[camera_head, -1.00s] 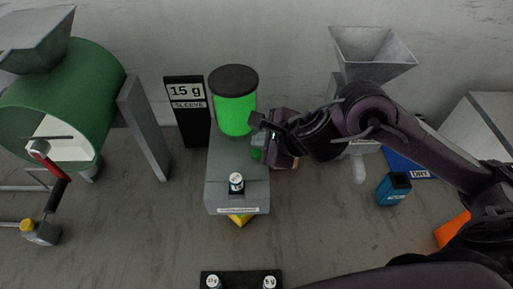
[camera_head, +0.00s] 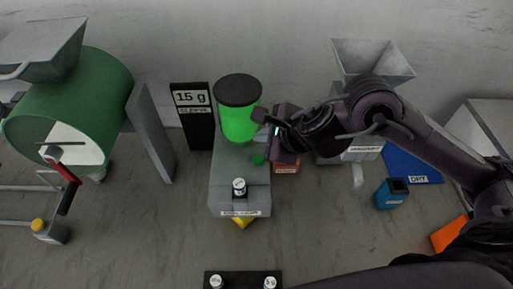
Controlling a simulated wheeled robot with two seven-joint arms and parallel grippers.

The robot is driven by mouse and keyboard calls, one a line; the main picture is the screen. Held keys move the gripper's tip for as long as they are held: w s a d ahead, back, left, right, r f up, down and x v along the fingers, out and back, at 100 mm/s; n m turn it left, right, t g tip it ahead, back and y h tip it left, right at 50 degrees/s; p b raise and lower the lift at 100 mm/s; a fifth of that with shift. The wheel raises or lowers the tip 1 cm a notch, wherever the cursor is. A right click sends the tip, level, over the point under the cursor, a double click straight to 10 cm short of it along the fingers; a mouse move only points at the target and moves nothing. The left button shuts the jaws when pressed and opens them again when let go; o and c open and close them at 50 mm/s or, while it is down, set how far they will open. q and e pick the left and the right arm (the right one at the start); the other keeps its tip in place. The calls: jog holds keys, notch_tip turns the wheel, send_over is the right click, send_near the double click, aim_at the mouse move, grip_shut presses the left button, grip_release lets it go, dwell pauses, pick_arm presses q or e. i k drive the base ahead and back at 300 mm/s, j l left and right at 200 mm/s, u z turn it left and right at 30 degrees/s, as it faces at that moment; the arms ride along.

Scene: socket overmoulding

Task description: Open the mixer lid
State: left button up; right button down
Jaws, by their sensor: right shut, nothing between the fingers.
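A green drum (camera_head: 98,85) with a grey tray-like top (camera_head: 42,47) stands at the far left, with a red-handled crank (camera_head: 62,170) in front; it looks like the mixer. I cannot tell which part is its lid. A bright green canister (camera_head: 238,122) with a round black cap (camera_head: 238,90) stands on a grey dispenser (camera_head: 240,200) in the middle. My right gripper (camera_head: 262,117) is shut and empty, just right of the canister and far from the drum. I cannot tell whether its fingers touch the canister. My left gripper is out of view.
A grey hopper (camera_head: 372,62) stands behind my right arm. A blue container (camera_head: 391,194) is at right, a black bottle holder (camera_head: 243,280) at front. The left-centre floor is clear.

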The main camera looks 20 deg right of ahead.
aim_at(40, 41)
jog(key=k+j, duration=0.2)
jog(key=k, duration=0.3)
jog(key=k+j, duration=0.25)
jog(key=k, duration=0.2)
jog(key=k+j, duration=0.2)
jog(key=k, duration=0.3)
